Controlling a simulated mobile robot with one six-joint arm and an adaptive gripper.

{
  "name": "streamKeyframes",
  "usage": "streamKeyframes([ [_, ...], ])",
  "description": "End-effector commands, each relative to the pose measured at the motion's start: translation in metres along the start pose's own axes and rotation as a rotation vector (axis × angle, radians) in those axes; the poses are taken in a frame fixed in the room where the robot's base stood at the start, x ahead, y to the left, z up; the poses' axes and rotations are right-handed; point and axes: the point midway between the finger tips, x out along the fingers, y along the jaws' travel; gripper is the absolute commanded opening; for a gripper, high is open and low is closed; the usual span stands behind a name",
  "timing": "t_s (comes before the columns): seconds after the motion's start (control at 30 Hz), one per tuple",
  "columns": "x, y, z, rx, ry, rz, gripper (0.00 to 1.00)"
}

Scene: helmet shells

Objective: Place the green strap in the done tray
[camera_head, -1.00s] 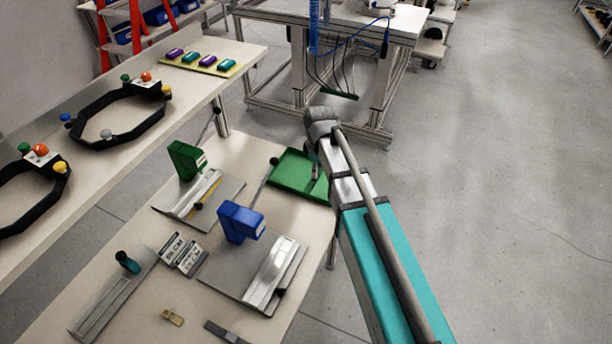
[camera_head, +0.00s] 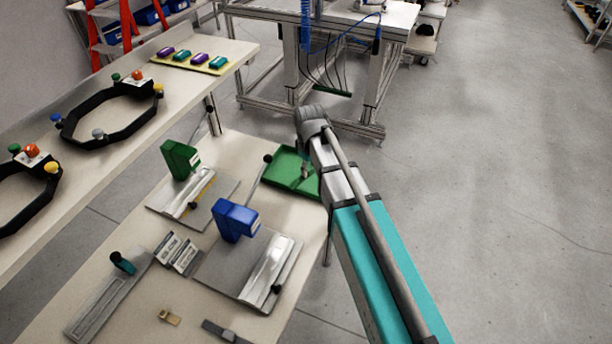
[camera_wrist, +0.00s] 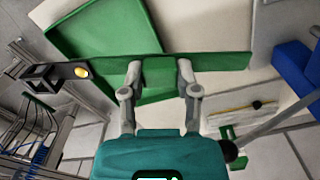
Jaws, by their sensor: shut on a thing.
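The green strap (camera_wrist: 218,63) is a long flat green band running across the wrist view, with a thicker block at its middle. My gripper (camera_wrist: 162,68) is shut on that middle block, one finger on each side. The done tray (camera_wrist: 62,40) is the shallow green tray with raised walls beyond and under the strap. The strap overlaps the tray in the picture; I cannot tell whether they touch. In the head view, the tray (camera_head: 283,172) is at the table's far right corner, and my arm hides part of it and most of the strap.
A blue block fixture (camera_head: 237,220) and a green block fixture (camera_head: 180,160) stand on metal plates left of the tray. A long side bench (camera_head: 180,105) holds black ring frames.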

Motion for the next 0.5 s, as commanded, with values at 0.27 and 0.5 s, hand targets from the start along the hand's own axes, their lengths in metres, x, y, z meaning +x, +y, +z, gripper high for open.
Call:
streamKeyframes([
  [0.27,0.0041,-0.0047,-0.0005,0.304,0.000,0.000,0.00],
  [0.5,0.0069,-0.0084,-0.0009,0.570,0.000,0.000,0.00],
])
